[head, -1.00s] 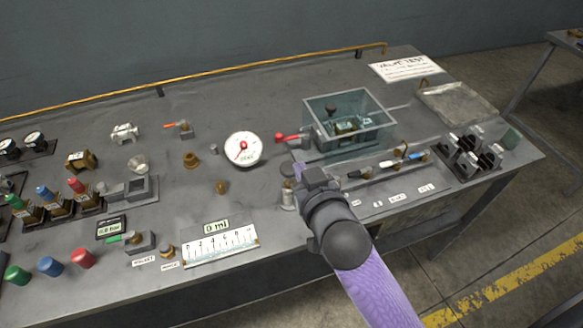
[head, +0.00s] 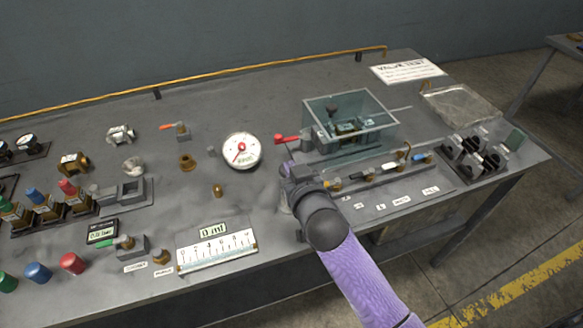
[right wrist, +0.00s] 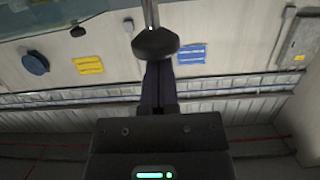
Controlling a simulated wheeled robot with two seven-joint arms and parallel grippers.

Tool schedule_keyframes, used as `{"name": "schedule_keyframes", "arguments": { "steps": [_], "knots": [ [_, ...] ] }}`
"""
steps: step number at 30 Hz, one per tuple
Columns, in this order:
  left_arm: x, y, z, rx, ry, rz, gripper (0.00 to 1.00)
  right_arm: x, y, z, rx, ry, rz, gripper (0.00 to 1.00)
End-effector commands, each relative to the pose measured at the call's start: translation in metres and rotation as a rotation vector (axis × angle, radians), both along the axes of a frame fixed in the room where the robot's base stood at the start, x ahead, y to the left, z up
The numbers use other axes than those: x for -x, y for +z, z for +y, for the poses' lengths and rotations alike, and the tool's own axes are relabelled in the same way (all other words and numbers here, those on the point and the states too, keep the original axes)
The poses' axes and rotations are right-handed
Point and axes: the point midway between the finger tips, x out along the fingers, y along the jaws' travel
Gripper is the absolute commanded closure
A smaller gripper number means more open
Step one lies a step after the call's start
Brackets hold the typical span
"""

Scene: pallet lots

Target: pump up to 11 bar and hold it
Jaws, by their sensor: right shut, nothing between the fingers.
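A round white pressure gauge (head: 241,150) with a red needle stands at the middle of the bench; its scale is too small to read. A clear-walled tank (head: 350,122) with fittings inside stands to its right. A red lever handle (head: 287,139) sticks out at the tank's left. My right gripper (head: 288,168) is low over the bench, just below the red handle and right of the gauge. In the right wrist view its fingers (right wrist: 159,85) are shut and empty. A dark knob on a metal rod (right wrist: 155,42) shows just beyond them; contact is unclear. My left gripper is out of view.
A row of small levers and labels (head: 400,198) lies right of my gripper. A black rack (head: 470,160) stands at the bench's right. A printed scale (head: 216,248), colored knobs (head: 71,264) and valve parts fill the left. The rear bench is mostly clear.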

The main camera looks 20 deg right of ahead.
Motion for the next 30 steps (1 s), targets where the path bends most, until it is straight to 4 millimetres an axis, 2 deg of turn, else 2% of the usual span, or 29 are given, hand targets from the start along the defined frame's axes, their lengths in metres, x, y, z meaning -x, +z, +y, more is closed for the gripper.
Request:
{"name": "schedule_keyframes", "arguments": {
  "steps": [6, 16, 20, 24, 26, 30],
  "knots": [
    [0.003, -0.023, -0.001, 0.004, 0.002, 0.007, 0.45, 0.0, -0.035, 0.0, -0.002, -0.001, 0.004, 1.0],
    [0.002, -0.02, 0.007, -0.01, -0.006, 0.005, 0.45, 0.0, -0.034, 0.0, 0.0, -0.001, 0.005, 1.0],
    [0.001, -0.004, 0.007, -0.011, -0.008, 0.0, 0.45, -0.002, -0.018, -0.002, 0.001, -0.001, 0.003, 1.0],
    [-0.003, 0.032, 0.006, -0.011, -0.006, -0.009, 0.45, -0.007, 0.019, -0.006, 0.0, -0.001, -0.001, 1.0],
    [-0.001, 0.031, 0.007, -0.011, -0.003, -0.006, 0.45, 0.007, 0.015, -0.007, 0.0, 0.0, 0.002, 1.0],
    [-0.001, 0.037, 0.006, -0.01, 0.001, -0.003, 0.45, 0.042, 0.02, -0.007, -0.001, 0.0, 0.002, 1.0]
  ]
}}
